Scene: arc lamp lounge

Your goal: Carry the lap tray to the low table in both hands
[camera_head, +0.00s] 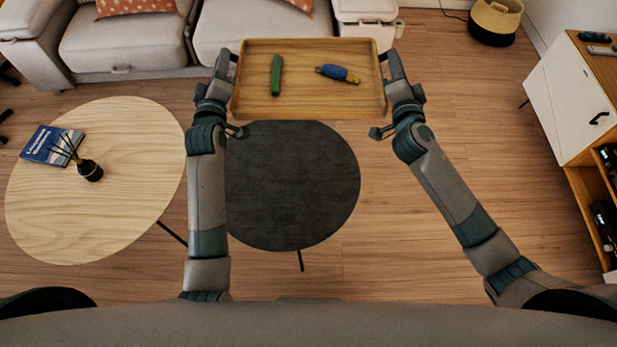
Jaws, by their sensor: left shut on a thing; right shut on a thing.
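The lap tray (310,107) is a rectangular wooden tray with raised walls, held out in front of me. A green object (276,75) and a blue and yellow object (340,74) lie inside it, apart from each other. My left gripper (233,62) is shut on the tray's left side. My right gripper (385,62) is shut on its right side. The tray looks about level. A round black low table (292,190) stands below and nearer to me; the tray hides its far edge. A round light wood low table (110,215) stands to the left.
A blue book (50,145) and a reed diffuser (90,170) stand on the wood table. A light sofa (125,40) is behind the tray. A white and wood cabinet (565,100) is at the right, with a basket (494,20) beyond. Floor right of the black table is clear.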

